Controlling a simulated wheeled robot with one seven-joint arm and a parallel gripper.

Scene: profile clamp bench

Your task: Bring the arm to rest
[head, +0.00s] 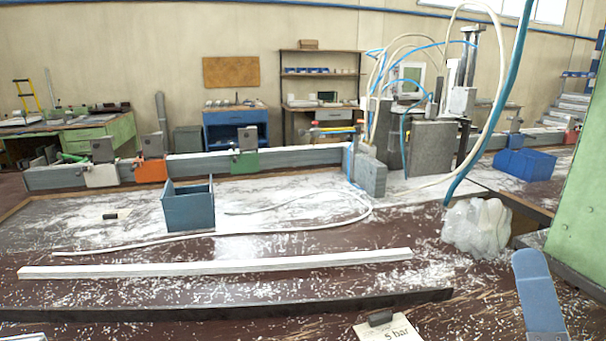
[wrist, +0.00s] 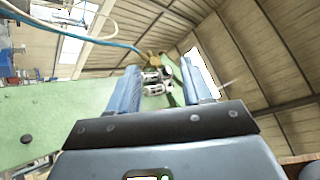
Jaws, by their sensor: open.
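My gripper (wrist: 161,64) shows in the wrist view with its two blue-grey fingers apart and nothing held between them. It points up toward the roof beams. A green beam (wrist: 50,115) with metal fittings (wrist: 155,82) shows behind and between the fingers; I cannot tell how far off it is.
The bench (head: 120,215) is strewn with white chips. On it are a white profile strip (head: 220,268), a blue-grey bin (head: 188,206), clamps (head: 243,160) along a rail, a plastic-wrapped bundle (head: 477,228) and a "5 bar" card (head: 390,330). A green panel (head: 582,200) stands at right; hoses (head: 492,130) hang nearby.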

